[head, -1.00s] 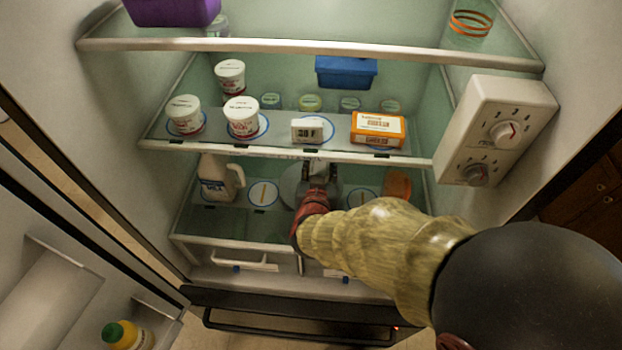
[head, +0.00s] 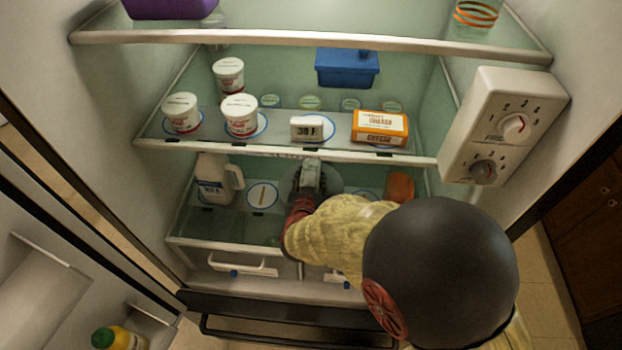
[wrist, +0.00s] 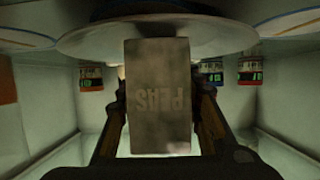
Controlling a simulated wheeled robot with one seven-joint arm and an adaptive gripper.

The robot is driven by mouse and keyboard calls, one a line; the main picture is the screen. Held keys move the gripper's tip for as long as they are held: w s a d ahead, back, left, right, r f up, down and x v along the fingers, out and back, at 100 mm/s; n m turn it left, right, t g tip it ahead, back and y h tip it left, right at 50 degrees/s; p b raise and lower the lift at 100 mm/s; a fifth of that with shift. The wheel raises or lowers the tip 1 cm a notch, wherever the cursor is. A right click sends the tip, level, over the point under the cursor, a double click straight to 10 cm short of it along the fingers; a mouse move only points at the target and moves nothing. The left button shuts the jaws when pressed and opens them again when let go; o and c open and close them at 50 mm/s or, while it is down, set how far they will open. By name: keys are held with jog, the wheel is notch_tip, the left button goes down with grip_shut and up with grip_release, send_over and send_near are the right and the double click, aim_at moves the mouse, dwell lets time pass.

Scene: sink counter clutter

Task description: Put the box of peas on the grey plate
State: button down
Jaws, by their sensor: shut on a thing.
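The box of peas (wrist: 158,100) is a grey-brown carton between the fingers of my gripper (wrist: 160,120) in the wrist view. Its PEAS lettering reads upside down there. The grey plate (wrist: 215,38) spans the top of that view, right at the box's end; I cannot tell whether they touch. In the head view my gripper (head: 309,178) is over the grey plate (head: 333,181) on the lower fridge shelf. My gripper and arm hide part of the plate, and the box is hard to make out there.
A milk jug (head: 214,182) and a small blue-rimmed plate (head: 262,195) are left of the grey plate. An orange item (head: 400,187) is to the right.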

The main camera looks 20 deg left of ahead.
jog(key=shift+f, duration=0.25)
jog(key=c, duration=1.2)
grip_release()
jog(key=shift+f, duration=0.1)
jog(key=shift+r, duration=0.25)
jog(key=shift+s+r, duration=0.25)
jog(key=p+v, duration=0.2)
jog(key=v, duration=0.9)
jog(key=shift+s+d+p, duration=0.1)
jog(key=shift+s+p, duration=0.15)
jog(key=shift+p, duration=0.1)
